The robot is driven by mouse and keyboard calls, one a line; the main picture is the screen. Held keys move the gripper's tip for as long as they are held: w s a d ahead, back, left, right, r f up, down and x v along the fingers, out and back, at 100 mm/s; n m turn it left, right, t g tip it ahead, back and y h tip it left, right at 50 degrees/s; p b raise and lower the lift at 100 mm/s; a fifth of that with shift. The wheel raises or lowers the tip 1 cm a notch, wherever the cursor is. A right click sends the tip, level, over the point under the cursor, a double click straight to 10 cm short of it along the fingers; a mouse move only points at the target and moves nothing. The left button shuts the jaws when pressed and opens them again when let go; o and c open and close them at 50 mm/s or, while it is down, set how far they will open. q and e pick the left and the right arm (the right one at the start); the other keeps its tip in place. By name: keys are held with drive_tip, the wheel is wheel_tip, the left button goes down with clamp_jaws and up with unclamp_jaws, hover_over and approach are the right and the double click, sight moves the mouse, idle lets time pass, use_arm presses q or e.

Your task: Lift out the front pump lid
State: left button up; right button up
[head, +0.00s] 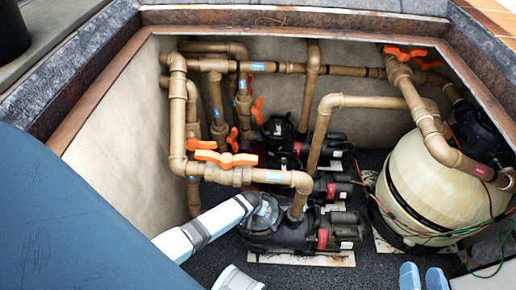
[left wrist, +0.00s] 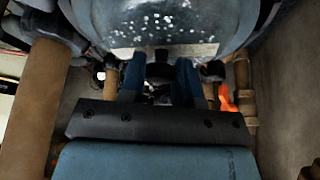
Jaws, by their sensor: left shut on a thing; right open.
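The front pump (head: 285,232) is a black unit at the bottom of the pit. Its lid (head: 265,212) is clear greyish plastic at the pump's left end. In the left wrist view the lid (left wrist: 165,22) is a large translucent dome with white specks, close to the camera. My left gripper (left wrist: 160,65) has its two blue fingers shut on a dark part at the lid. In the head view the left fingertips are not clear, and I cannot tell whether the lid is seated or raised. My right gripper (head: 423,278) is open and empty at the bottom right.
Brown pipes with an orange-handled valve (head: 226,158) run just above the front pump. Another black pump (head: 278,130) stands behind it. A large cream filter tank (head: 430,195) with loose wires stands at the right. Bare dark gravel (head: 215,255) lies left of the pump.

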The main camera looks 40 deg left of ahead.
use_arm(q)
drive_tip(key=shift+r, duration=0.35)
